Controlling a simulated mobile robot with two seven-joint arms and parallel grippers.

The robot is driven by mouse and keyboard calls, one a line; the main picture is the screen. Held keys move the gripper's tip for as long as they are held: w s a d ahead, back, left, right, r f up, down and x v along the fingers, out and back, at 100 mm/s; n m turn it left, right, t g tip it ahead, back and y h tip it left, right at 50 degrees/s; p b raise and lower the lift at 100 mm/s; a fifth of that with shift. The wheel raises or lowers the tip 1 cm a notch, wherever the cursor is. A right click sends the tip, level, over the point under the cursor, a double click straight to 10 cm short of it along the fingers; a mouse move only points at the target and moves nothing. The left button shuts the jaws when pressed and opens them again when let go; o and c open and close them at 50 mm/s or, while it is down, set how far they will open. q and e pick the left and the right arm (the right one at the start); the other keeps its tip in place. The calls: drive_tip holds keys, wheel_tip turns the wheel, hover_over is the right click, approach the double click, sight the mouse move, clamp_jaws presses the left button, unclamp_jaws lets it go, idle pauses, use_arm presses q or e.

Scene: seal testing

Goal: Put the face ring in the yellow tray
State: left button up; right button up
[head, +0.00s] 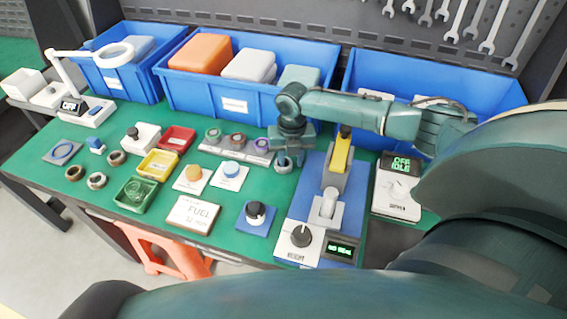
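The yellow tray (146,174) sits on the green mat between a red tray (187,132) and a green tray (123,203). Its inside looks empty. My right gripper (290,157) points down at the end of a row of small white stands, right over a small blue-grey round part (284,166). Whether its fingers are open or hold that part is too small to tell. Several ring-like parts are in view, and I cannot tell which is the face ring: loose rings (97,181) at the left and rings on the stands (237,141). My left gripper is not in view.
Blue bins (235,105) line the back. A magnifier lamp (115,55) stands at the left.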

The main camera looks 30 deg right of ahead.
clamp_jaws()
idle(0.3)
drive_tip(key=shift+r, duration=0.1)
